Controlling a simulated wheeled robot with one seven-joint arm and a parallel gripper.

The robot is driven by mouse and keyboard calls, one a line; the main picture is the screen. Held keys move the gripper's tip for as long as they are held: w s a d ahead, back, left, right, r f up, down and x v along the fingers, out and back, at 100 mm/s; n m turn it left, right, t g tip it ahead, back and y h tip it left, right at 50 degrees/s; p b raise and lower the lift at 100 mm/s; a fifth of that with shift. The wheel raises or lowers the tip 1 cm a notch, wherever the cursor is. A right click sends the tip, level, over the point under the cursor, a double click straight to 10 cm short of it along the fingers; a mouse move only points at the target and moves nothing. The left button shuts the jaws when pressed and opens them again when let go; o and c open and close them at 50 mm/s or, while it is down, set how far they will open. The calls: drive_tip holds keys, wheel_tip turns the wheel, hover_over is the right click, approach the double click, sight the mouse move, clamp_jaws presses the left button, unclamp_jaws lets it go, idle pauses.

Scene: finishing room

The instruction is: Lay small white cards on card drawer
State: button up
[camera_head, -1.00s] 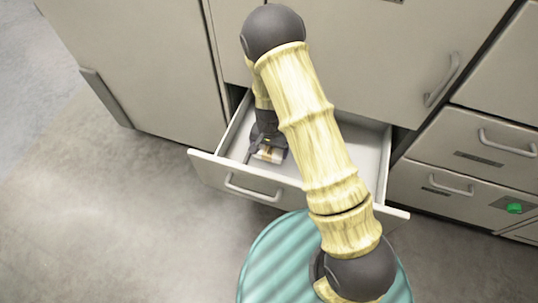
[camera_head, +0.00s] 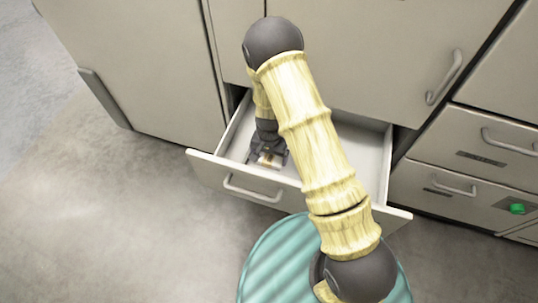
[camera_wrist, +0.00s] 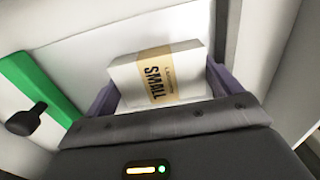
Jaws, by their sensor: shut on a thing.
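The small white cards (camera_wrist: 185,73) form a white pack with a tan band that reads "SMALL" in the wrist view. My gripper (camera_wrist: 163,88) is shut on the pack, one finger on each side of it. In the head view the pack (camera_head: 267,161) shows as a small pale patch at the tip of my gripper (camera_head: 268,156). Both are inside the outline of the open card drawer (camera_head: 365,150), in its left part. I cannot tell whether the pack touches the drawer floor. My arm hides the middle of the drawer.
The drawer front has a bar handle (camera_head: 252,190). Grey cabinets (camera_head: 130,60) stand around it, and closed drawers (camera_head: 470,150) are at the right. A green strip (camera_wrist: 38,85) and a dark knob-like part (camera_wrist: 26,120) show at left in the wrist view.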

drive_tip(key=o, duration=0.9)
drive_tip(key=shift+c, duration=0.2)
wheel_tip(320, 180, up, 13)
drive_tip(key=p, duration=0.4)
drive_tip(key=shift+f+p, duration=0.15)
drive_tip(key=shift+p, duration=0.2)
wheel_tip(320, 180, up, 11)
drive_tip(key=n+t, duration=0.1)
drive_tip(key=n, duration=0.1)
hover_over(269, 156)
drive_tip(key=s+d, duration=0.4)
drive_tip(key=d, duration=0.3)
drive_tip(key=s+d+r+n+t, duration=0.1)
drive_tip(key=s+d+r+n, duration=0.1)
drive_tip(key=s+d+r, duration=0.4)
wheel_tip(269, 156, up, 3)
drive_tip(key=s, duration=0.2)
drive_tip(key=shift+s+d+t, duration=0.3)
drive_tip(key=shift+d, duration=0.05)
